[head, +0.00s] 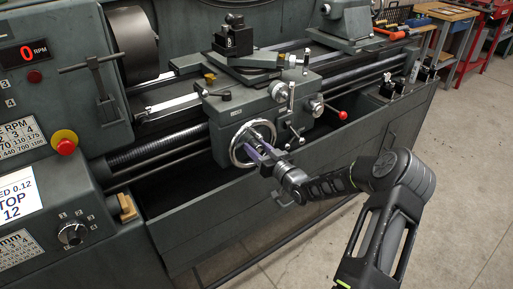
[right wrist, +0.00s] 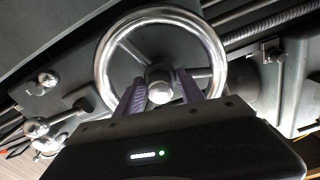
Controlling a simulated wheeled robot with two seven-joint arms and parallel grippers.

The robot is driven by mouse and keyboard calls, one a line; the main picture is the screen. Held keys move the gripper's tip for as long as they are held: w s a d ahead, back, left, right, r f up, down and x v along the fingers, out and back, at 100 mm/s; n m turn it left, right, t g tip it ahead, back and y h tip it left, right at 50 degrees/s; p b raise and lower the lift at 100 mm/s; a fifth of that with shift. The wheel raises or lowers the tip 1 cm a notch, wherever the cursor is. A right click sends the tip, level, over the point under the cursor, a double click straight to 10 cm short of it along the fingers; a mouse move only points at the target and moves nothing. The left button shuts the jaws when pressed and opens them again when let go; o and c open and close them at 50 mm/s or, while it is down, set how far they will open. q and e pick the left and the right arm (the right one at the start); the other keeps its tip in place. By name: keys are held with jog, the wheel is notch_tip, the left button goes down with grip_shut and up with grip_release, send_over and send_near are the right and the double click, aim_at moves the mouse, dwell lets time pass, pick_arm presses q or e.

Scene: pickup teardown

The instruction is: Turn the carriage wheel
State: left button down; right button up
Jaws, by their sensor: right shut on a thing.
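The carriage wheel (head: 233,153) is a shiny metal handwheel on the front of the grey lathe carriage (head: 226,112). Its rim (right wrist: 160,14), spokes and round central knob (right wrist: 159,84) show in the right wrist view. My right gripper (head: 256,147) is at the wheel, with its purple fingers reaching inside the rim. In the right wrist view, the fingers (right wrist: 158,90) stand on either side of the central knob and are shut on the wheel. The exact contact is partly hidden by the gripper body. My left gripper is not in view.
A lever with a red ball (head: 342,115) and other small levers (head: 292,130) stick out right of the wheel. The headstock with a red stop button (head: 65,146) is at left. The speed display (head: 25,54) reads 0. Open floor (head: 465,190) lies at right.

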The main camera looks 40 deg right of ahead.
grip_shut()
jog(key=shift+f+m+b, duration=0.1)
jog(key=shift+m+b, duration=0.2)
jog(key=shift+b, duration=0.05)
dwell(0.3)
jog(key=o, duration=0.6)
grip_release()
